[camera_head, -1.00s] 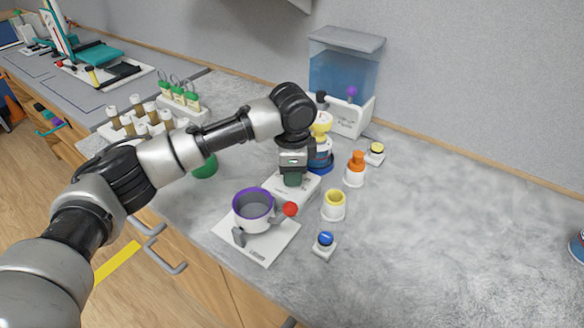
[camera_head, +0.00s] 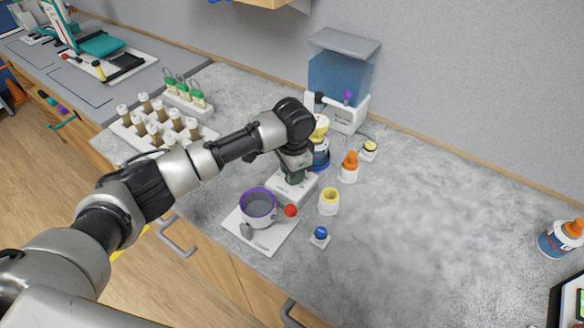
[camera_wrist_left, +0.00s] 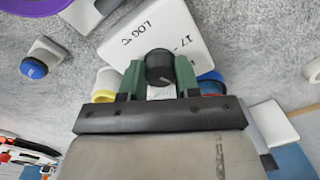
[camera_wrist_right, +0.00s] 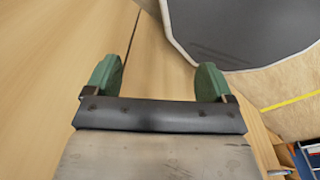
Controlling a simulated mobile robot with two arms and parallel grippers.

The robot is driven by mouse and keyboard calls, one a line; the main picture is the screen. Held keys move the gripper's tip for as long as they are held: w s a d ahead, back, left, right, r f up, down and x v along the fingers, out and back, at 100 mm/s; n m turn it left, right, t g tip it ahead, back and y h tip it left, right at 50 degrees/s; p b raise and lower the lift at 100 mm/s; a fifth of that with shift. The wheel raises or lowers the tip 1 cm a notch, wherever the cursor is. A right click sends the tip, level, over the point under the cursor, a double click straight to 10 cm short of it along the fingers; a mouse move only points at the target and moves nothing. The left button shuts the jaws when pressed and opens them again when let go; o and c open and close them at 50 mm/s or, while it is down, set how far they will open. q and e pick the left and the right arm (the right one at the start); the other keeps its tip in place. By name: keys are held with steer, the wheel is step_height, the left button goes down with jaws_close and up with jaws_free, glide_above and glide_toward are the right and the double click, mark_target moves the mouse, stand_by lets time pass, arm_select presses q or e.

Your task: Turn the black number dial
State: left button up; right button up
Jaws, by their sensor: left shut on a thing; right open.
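The black dial (camera_wrist_left: 160,67) sits on a white box marked with black writing (camera_wrist_left: 152,25) in the left wrist view. My left gripper (camera_wrist_left: 159,78) is shut on the dial, with one green finger on each side of it. In the head view the gripper (camera_head: 292,176) points down at the white box (camera_head: 291,188), and the dial is hidden there. My right gripper (camera_wrist_right: 158,80) is open and empty in its wrist view, above a wooden surface.
A water tank (camera_head: 338,80) stands behind. The right counter is mostly clear.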

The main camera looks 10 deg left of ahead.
arm_select(q)
steer(key=o, duration=0.9)
step_height(320, 180, up, 11)
steer(key=shift+s+d+f+b, duration=0.1)
steer(key=shift+s+b, duration=0.05)
steer(key=shift+b, duration=0.7)
